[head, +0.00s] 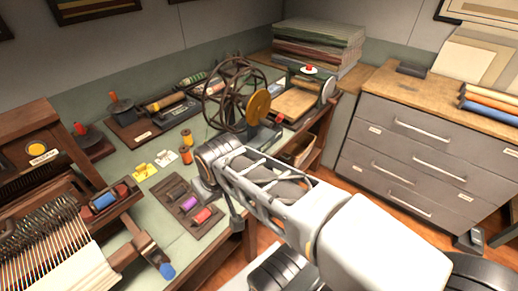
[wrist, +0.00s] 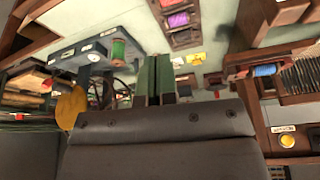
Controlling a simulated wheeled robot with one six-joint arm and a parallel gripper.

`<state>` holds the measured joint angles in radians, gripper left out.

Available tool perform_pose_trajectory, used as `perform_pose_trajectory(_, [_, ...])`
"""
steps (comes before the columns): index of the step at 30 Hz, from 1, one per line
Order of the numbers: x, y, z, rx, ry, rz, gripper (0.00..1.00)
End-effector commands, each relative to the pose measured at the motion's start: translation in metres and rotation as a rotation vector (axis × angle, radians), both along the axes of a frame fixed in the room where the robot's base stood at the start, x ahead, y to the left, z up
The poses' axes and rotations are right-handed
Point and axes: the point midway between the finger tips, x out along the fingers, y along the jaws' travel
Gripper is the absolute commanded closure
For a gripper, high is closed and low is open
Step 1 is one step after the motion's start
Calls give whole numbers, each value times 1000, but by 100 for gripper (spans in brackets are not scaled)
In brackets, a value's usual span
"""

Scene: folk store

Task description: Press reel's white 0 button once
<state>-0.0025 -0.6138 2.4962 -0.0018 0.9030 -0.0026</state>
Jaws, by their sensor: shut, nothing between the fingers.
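A large dark spoked wheel (head: 222,88) with a brass disc (head: 258,107) stands on the green-topped bench, and I take it for the reel. In the wrist view the brass disc (wrist: 71,106) is at the left. In the head view my arm hides the fingers and part of the bench by the wheel.
A loom (head: 55,220) is at far left. Grey drawers (head: 425,150) stand at right. Bare bench shows around the cards.

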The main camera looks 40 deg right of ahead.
Motion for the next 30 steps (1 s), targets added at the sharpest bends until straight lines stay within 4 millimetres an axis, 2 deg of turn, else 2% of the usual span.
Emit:
perform_pose_trajectory(8, [1, 0, 0, 1, 0, -1, 100])
perform_pose_trajectory(11, [9, 0, 1, 28, -4, -12, 100])
perform_pose_trajectory(14, [34, -3, 5, 99, -26, -47, 100])
perform_pose_trajectory(17, [79, -13, 9, 206, -78, -120, 100])
perform_pose_trajectory(20, [135, -42, 8, 309, -166, -238, 100])
perform_pose_trajectory(21, [155, -58, 6, 339, -204, -292, 100])
perform_pose_trajectory(24, [196, -104, -4, 389, -291, -431, 100])
perform_pose_trajectory(27, [223, -153, -19, 408, -361, -567, 100])
perform_pose_trajectory(30, [238, -196, -36, 409, -413, -686, 100])
